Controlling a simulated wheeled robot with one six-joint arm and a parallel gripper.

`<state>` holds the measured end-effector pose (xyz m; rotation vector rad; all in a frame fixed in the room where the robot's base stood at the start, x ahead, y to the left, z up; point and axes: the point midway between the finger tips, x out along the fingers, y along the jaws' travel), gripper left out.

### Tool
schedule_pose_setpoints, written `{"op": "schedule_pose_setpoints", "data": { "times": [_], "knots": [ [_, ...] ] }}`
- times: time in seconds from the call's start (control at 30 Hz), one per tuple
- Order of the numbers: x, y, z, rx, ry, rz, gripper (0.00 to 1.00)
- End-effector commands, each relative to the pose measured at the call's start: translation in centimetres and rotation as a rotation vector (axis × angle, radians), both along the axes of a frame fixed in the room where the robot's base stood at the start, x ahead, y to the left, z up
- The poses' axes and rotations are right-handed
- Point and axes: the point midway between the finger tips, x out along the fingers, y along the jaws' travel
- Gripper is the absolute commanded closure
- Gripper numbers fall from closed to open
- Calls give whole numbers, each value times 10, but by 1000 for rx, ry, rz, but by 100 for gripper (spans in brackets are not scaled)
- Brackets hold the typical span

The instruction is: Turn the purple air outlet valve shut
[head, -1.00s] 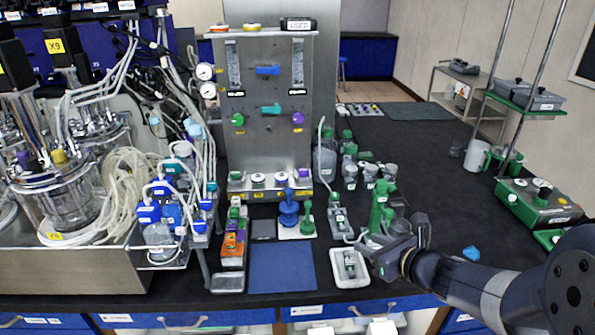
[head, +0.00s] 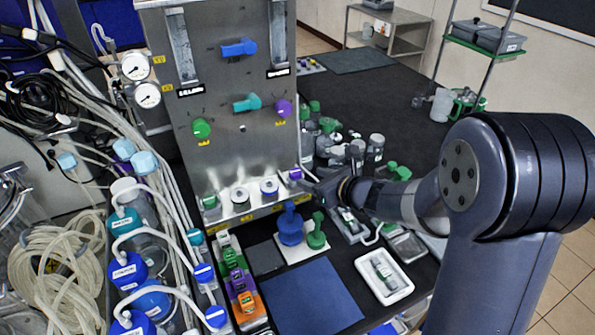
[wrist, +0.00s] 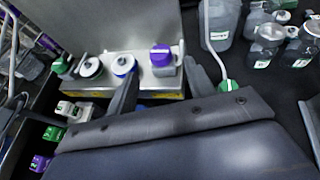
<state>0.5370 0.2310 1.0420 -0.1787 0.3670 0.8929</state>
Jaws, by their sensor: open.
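A purple valve knob (head: 283,108) sits on the right side of the upright steel panel (head: 225,140) in the head view. It has a yellow label under it; its exact handle angle is too small to tell. My gripper (head: 308,186) is below the knob, by the right end of the panel's bottom ledge. In the wrist view my gripper (wrist: 162,72) is open, its two fingers apart. A small purple-capped bottle (wrist: 162,58) on the ledge shows between and beyond the fingertips; I cannot tell whether they touch it. The purple knob is outside the wrist view.
A green knob (head: 201,128), a teal valve (head: 247,103) and a blue valve (head: 238,48) are on the same panel. Clear bottles (head: 356,150) crowd the bench right of it. Tubing and blue-capped bottles (head: 128,268) stand at left. A blue mat (head: 312,298) lies in front.

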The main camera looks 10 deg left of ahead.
Motion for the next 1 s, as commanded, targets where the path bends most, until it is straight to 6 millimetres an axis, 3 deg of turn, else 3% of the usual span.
{"op": "schedule_pose_setpoints", "data": {
  "times": [0.3, 0.77, 1.0],
  "knots": [
    [26, 33, -17, -1, 1, 1, 50],
    [32, 41, -22, -1, -1, -1, 50],
    [32, 41, -22, -1, -1, -1, 68]
  ]
}}
